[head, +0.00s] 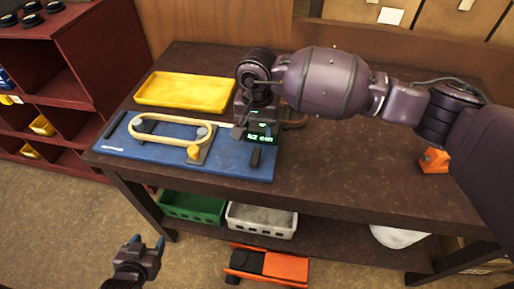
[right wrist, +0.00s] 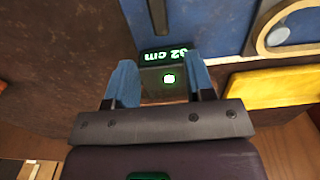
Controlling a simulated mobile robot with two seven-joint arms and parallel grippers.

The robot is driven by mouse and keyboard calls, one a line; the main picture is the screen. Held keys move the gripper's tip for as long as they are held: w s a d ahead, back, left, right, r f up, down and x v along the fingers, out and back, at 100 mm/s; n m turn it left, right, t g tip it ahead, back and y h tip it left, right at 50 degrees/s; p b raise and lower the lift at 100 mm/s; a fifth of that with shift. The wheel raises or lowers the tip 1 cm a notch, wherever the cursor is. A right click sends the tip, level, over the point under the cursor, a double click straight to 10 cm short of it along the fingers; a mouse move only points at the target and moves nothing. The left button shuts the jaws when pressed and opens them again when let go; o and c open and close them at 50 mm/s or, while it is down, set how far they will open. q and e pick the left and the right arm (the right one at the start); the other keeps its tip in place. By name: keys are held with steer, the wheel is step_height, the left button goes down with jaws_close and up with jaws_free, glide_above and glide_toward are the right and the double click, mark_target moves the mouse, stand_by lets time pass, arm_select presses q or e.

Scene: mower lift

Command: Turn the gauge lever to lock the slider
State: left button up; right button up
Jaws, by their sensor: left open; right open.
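The blue gauge board (head: 225,161) lies on the dark workbench, with a pale oval track (head: 160,120) and a yellow knob (head: 193,152) at the track's near right. At its right end a black display box (head: 262,137) shows green digits ending in "2 cm"; the first digit is unclear. A short dark lever (head: 255,157) sits just in front of the box and shows at the top of the right wrist view (right wrist: 158,14). My right gripper (right wrist: 162,82) is open, its blue fingers either side of the display box; contact is unclear. My left gripper (head: 146,243) is open and empty, low before the bench.
A yellow tray (head: 185,92) lies behind the board. An orange object (head: 434,160) is at the bench's right. Green (head: 192,207) and white (head: 262,219) bins stand on the lower shelf. A red shelf unit (head: 70,75) is at left. The bench's middle front is clear.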

mark_target(257, 151)
step_height(257, 151, down, 7)
steer(key=shift+f, duration=0.8)
jaws_close()
